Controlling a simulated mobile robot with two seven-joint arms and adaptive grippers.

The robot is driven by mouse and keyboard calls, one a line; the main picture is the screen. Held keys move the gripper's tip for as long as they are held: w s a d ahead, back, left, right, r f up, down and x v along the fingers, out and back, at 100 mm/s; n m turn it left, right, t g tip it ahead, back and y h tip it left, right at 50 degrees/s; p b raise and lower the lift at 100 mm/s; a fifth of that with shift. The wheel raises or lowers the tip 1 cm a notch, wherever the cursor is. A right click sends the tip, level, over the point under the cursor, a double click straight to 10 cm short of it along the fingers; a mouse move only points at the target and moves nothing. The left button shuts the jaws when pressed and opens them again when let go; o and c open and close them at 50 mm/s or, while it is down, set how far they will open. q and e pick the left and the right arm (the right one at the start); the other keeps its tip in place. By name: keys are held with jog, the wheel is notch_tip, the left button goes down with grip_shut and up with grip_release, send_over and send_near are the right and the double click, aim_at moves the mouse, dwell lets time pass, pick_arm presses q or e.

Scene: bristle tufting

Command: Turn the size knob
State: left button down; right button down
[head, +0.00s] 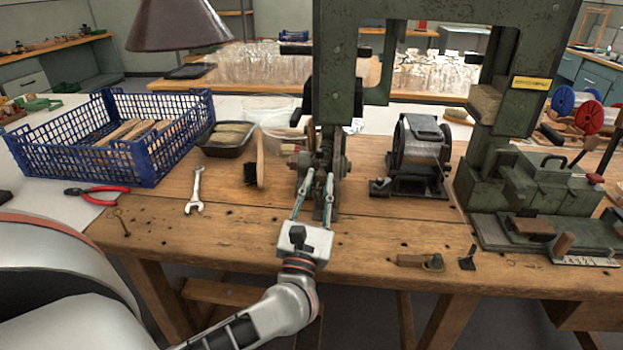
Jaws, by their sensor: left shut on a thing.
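The green tufting machine (340,90) stands at the middle of the wooden bench, with dark round parts low on its front. My left gripper (318,177) reaches in from the front edge, fingers pointing away from me. Its two fingers are a little apart and shut on a small dark part at the machine's lower front, which I take to be the size knob. The fingers and the dark machine parts hide most of it, so its turn cannot be read. My right gripper is not in view.
A blue crate (55,159), red-handled pliers (97,193), a wrench (195,190) and a black tray (212,149) lie to the left. A motor unit (420,152) stands close right of the gripper.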

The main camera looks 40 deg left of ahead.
pick_arm(q)
jog(key=shift+r+m+t+h+p, duration=0.3)
jog(key=shift+r+m+h+p, duration=0.35)
jog(key=shift+m+p, duration=0.45)
jog(key=shift+m+h+p, duration=0.25)
jog(key=shift+m+p, duration=0.25)
jog(key=shift+m, duration=0.2)
jog(key=shift+a+f+m+h+p, duration=0.1)
jog(key=shift+f+m+h+p, duration=0.15)
jog(key=shift+m+h+p, duration=0.75)
jog(key=shift+s+f+m+p, duration=0.1)
jog(key=shift+f+m+p, duration=0.1)
jog(key=shift+m+p, duration=0.65)
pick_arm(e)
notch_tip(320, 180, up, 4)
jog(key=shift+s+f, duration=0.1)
pick_arm(q)
jog(key=shift+f, duration=0.15)
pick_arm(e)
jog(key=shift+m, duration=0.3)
pick_arm(q)
jog(key=c, duration=1.8)
grip_release()
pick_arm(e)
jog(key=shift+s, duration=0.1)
